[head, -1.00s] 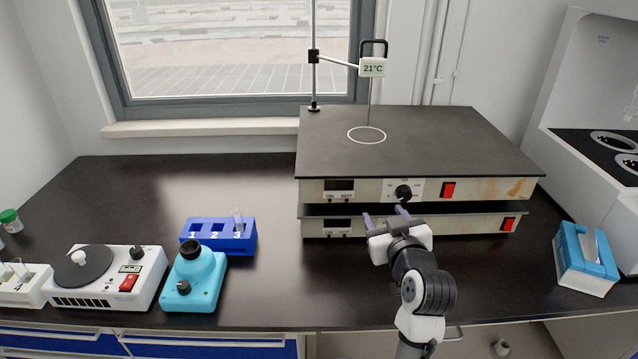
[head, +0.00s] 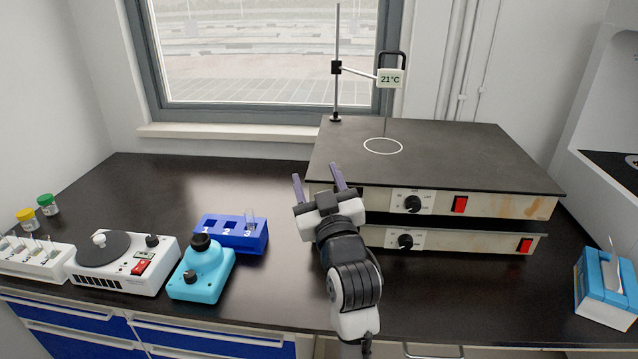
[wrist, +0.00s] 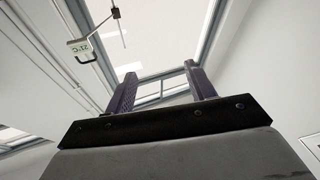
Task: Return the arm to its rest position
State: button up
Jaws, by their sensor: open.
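My gripper (head: 319,183) is raised in front of the left end of the stacked hotplates (head: 430,165). Its two purple fingers point up and stand apart with nothing between them. In the wrist view my gripper (wrist: 160,90) is also open and empty, with the window and the temperature display (wrist: 80,49) beyond it. My arm reaches up from the front edge of the bench and hides part of the hotplates' left front.
A tissue box (head: 606,285) sits right. Bare black bench (head: 170,190) lies at the back left.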

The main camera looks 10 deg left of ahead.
jog(key=shift+s+a+r+y, duration=0.3)
jog(key=shift+a+r+y, duration=0.05)
jog(key=shift+a+y, duration=0.1)
